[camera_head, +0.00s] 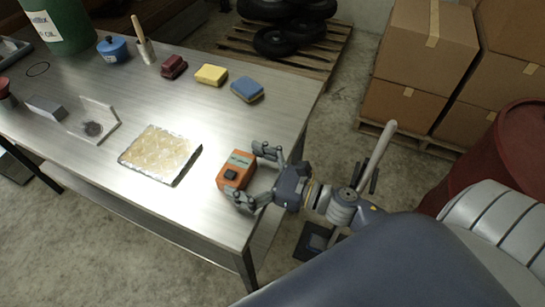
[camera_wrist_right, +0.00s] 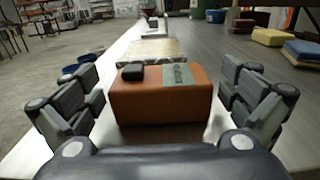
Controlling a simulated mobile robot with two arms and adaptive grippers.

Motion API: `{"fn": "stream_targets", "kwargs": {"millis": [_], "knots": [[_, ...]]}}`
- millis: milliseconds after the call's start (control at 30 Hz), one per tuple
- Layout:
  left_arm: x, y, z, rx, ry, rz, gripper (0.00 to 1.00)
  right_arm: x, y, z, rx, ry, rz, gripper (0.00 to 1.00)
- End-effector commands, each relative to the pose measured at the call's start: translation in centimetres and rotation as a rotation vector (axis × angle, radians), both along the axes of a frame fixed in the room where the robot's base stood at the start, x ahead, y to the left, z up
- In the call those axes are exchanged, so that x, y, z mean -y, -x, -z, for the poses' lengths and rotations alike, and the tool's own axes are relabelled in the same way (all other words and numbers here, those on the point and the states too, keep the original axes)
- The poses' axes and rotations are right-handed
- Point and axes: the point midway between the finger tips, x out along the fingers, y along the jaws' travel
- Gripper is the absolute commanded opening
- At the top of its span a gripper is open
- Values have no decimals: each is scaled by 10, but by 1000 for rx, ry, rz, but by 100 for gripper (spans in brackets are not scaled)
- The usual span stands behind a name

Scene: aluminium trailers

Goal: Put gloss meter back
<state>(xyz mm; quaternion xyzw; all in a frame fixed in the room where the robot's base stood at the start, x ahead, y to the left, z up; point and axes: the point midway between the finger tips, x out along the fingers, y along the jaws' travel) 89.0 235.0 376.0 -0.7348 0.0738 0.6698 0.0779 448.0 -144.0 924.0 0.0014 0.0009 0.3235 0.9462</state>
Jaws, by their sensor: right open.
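The gloss meter is an orange box (camera_head: 236,172) with a black button and a grey-green label on top. It stands on the metal table near its right front corner. My right gripper (camera_head: 256,174) is open, with one finger on either side of the box's right part. In the right wrist view the gloss meter (camera_wrist_right: 163,97) sits between the two open fingers (camera_wrist_right: 163,108), with a gap visible on both sides. My left gripper is not in view.
A tan textured panel (camera_head: 160,153) lies left of the gloss meter. Blue (camera_head: 247,88), yellow (camera_head: 211,75) and dark red (camera_head: 174,66) blocks lie toward the back. The table (camera_head: 215,118) is bare between them and the meter. Boxes (camera_head: 425,45) and a red drum (camera_head: 500,150) stand right.

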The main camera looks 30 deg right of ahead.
Motion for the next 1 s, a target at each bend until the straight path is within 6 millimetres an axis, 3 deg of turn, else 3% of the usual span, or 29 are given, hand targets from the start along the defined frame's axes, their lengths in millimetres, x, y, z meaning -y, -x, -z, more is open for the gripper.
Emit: {"fn": "stream_targets", "kwargs": {"millis": [533, 1000], "knots": [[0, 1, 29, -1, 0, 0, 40, 53, 69, 2, -2, 1, 1, 100], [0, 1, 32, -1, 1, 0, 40, 63, 80, 1, -3, -2, 2, 100]]}}
